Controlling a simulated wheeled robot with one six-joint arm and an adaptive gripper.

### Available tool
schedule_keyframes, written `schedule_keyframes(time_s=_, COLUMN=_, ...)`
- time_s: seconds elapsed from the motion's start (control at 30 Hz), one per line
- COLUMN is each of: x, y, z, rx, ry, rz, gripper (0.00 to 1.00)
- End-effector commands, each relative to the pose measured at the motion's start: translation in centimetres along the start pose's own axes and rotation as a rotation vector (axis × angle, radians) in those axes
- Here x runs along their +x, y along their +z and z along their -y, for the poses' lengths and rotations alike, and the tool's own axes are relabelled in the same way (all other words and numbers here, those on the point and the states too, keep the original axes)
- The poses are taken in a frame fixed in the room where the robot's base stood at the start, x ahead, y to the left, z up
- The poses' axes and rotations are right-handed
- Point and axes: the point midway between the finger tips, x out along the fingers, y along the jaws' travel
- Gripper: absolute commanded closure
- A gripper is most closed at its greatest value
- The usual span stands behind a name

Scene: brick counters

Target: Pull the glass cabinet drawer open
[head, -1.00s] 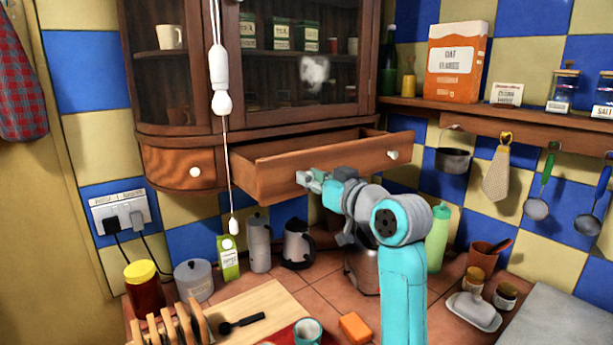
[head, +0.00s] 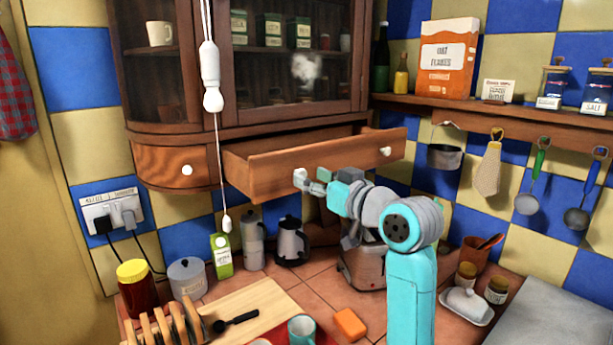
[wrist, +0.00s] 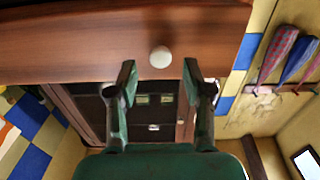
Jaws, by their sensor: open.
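The glass cabinet's wide wooden drawer (head: 345,164) stands pulled out below the glass doors (head: 290,60), with its inside partly visible. Its front has a white right knob (head: 386,151) and a left knob (head: 300,174). My gripper (head: 314,186) is at the left knob, in front of the drawer face. In the wrist view, my gripper (wrist: 158,76) is open. The round white knob (wrist: 160,57) shows between and just beyond the two fingertips, with a gap on both sides. The drawer front (wrist: 70,45) spans the top of that view.
A small closed drawer (head: 175,166) is at the left. A white pull cord (head: 211,80) hangs before the cabinet. A shelf (head: 500,118) with hanging utensils is at the right.

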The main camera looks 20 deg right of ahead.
Motion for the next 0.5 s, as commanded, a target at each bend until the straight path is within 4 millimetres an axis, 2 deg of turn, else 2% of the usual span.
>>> schedule_keyframes(time_s=0.1, x=-2.6, y=0.0, z=-0.1, rx=-0.001, ry=0.003, rz=-0.001, gripper=0.49)
schedule_keyframes(time_s=0.3, x=-6.2, y=0.0, z=-0.1, rx=-0.001, ry=0.002, rz=-0.001, gripper=0.49)
schedule_keyframes(time_s=0.5, x=-8.4, y=0.0, z=0.0, rx=0.000, ry=0.001, rz=-0.001, gripper=0.49)
